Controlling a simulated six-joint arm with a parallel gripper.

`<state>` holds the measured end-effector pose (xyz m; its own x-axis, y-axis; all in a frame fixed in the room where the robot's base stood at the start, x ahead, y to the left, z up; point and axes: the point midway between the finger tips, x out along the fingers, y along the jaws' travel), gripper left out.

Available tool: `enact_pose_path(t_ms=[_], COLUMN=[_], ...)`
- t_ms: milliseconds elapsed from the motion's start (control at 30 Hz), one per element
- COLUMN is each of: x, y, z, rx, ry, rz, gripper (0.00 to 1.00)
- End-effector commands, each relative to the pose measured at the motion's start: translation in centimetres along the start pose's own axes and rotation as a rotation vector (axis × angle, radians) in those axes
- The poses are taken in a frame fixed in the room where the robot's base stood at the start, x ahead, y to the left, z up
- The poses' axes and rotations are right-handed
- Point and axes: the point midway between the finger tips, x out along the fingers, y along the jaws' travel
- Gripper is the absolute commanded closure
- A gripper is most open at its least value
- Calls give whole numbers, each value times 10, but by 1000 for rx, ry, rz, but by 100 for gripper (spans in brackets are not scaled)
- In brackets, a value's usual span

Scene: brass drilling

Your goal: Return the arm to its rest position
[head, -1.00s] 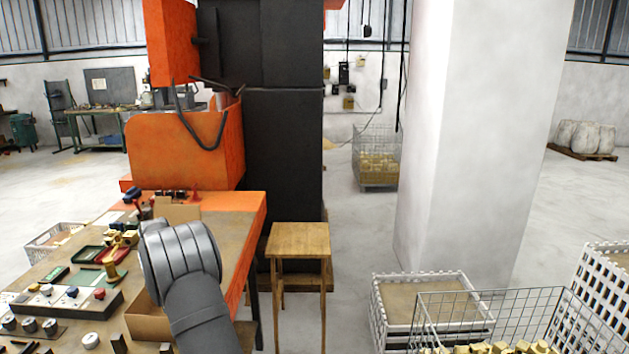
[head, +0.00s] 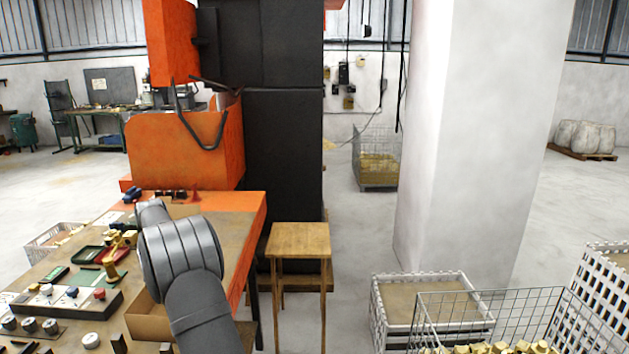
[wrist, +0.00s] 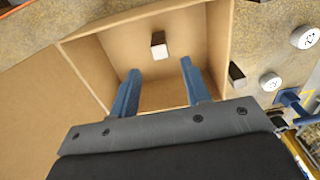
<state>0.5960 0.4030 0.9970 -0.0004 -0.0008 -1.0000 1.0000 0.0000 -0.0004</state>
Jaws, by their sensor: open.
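My gripper (wrist: 159,69) has two blue fingers, spread apart with nothing between them. It is above an open cardboard box (wrist: 220,45). A small block with a pale top (wrist: 158,46) lies inside the box, beyond the fingertips and apart from them. In the head view, grey links of my arm stand over the workbench (head: 240,235) and hide the gripper. Part of the cardboard box (head: 150,325) shows beside the arm.
A control panel with knobs (head: 68,302) and small coloured trays (head: 90,255) lie left of my arm. The orange and black machine (head: 185,150) stands behind. A wooden stool (head: 300,240) is to the right. White crates (head: 430,290) and a wire basket (head: 490,310) stand farther right.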

Motion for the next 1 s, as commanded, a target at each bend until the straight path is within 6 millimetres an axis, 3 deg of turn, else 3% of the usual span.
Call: enact_pose_path(t_ms=[133, 200, 733, 1000], x=[-30, -6, 100, 40], y=[0, -1, 0, 1], z=[0, 1, 0, 0], rx=[0, 0, 0, 0], ry=[2, -3, -2, 3], rz=[3, -5, -2, 4], gripper=[57, 57, 57, 57])
